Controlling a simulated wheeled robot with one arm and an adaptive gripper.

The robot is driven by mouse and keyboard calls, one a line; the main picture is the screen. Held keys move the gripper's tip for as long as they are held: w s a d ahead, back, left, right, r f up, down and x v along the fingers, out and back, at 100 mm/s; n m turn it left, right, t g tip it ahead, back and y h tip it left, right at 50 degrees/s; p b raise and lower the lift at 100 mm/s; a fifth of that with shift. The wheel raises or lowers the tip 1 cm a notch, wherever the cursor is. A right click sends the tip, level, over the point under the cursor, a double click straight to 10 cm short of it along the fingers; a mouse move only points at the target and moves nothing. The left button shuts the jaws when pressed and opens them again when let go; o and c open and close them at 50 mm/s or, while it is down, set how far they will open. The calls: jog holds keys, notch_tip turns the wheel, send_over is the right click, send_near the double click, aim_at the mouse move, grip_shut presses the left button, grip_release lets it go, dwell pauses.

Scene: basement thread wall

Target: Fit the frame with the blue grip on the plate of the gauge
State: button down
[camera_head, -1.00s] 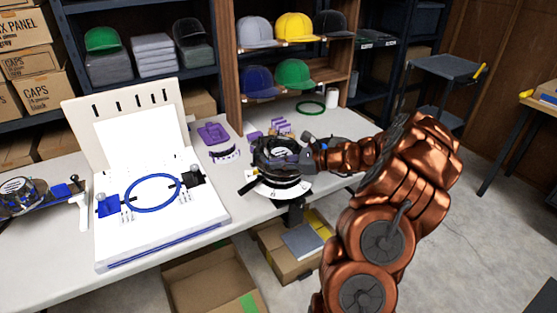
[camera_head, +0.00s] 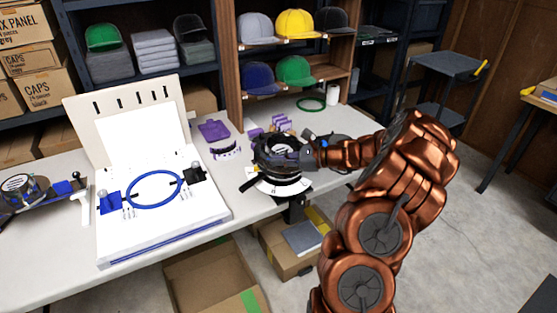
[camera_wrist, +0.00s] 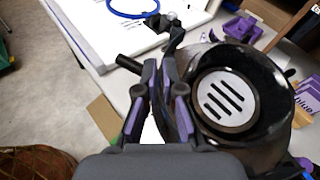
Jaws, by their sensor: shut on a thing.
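My gripper (camera_head: 298,158) is at the right side of the black round gauge assembly, at the table's front edge. In the wrist view its purple-lined fingers (camera_wrist: 166,72) are shut on a thin dark edge beside the round body. I take this edge to be part of the frame (camera_wrist: 183,122); its blue grip cannot be made out for certain. The gauge (camera_wrist: 226,98) shows a pale slotted disc inside a glossy black ring. In the head view, a white plate (camera_head: 283,187) shows below the black rings. Whether the frame is seated is hidden.
A white board fixture (camera_head: 205,205) with a blue ring (camera_head: 153,190) stands to the left. Another device with blue parts (camera_head: 62,188) is at the far left. Purple pieces (camera_head: 214,131) lie behind the gauge, and a green ring (camera_head: 311,104) lies farther back. Open boxes (camera_head: 205,275) stand below the table.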

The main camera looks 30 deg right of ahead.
jog(key=shift+w+f, duration=0.1)
jog(key=shift+f, duration=0.55)
dwell(0.6)
jog(key=c, duration=1.2)
grip_release()
jog(key=shift+c, duration=0.2)
jog(key=v, duration=1.2)
jog(key=shift+w+r, duration=0.1)
